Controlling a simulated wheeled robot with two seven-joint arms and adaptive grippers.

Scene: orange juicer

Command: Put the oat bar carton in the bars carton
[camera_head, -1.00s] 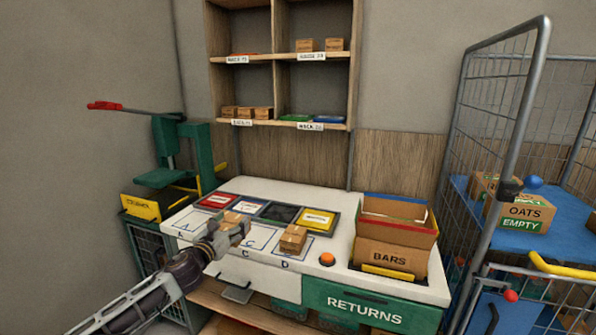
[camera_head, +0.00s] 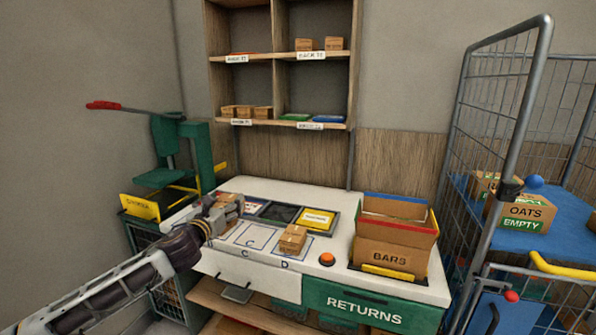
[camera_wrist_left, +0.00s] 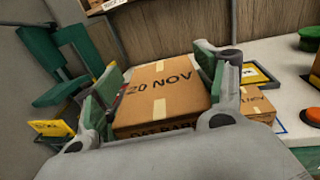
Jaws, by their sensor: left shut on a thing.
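My left gripper (camera_head: 222,208) is shut on a brown carton (camera_wrist_left: 160,92) with a tape strip, marked "20 NOV" on top. Its front lettering is partly cut off and seems to read "oat bar". In the head view the held carton (camera_head: 232,200) is partly hidden by the gripper, over the left part of the bench. The open bars carton (camera_head: 392,258), labelled "BARS", stands at the bench's right, well apart from the gripper. My right gripper is not in view.
Another small brown carton (camera_head: 293,238) sits on spot D; a carton (camera_wrist_left: 257,104) also shows beside the gripper in the wrist view. An orange button (camera_head: 327,259) lies between spot D and the bars carton. A wire cage (camera_head: 500,150) stands at right.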

